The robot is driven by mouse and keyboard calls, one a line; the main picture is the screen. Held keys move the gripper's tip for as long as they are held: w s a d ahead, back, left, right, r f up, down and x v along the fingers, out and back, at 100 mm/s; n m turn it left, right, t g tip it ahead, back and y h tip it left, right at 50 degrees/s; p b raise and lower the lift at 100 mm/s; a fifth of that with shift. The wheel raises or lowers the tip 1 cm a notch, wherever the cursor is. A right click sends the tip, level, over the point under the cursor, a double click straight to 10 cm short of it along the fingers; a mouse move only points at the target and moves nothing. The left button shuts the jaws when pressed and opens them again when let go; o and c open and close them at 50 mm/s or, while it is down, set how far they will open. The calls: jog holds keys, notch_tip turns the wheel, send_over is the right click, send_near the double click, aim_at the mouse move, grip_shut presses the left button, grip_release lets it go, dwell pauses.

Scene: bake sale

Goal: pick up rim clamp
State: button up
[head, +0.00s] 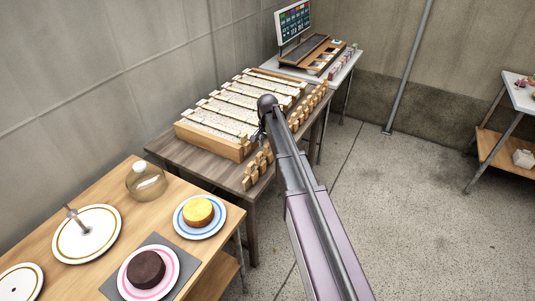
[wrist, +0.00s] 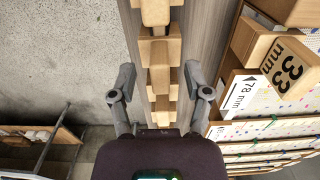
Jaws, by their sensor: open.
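Several small stepped wooden pieces stand in a row along the edge of the dark wooden table (head: 178,158). A near group of these wooden pieces (head: 256,170) is by the table's front corner. I cannot tell for sure which thing is the rim clamp. My gripper (head: 262,130) is over this table edge, partly hidden behind my arm in the head view. In the wrist view my gripper (wrist: 160,82) is open and empty, its fingers apart on either side of the line of wooden pieces (wrist: 160,52). I cannot tell how high above them it is.
A wooden rack (head: 212,141) with slatted, speckled panels lies beside the row. A wooden block marked 33 mm (wrist: 288,64) is close on the right. A nearer table (head: 70,284) holds cakes on plates and a glass jar (head: 146,184). Open floor (head: 420,190) is on the right.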

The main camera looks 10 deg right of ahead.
grip_shut()
jog(key=shift+r, duration=0.2)
notch_tip(320, 180, up, 10)
jog(key=p, duration=1)
jog(key=shift+f, duration=0.2)
jog(key=shift+s, duration=0.1)
dwell(0.6)
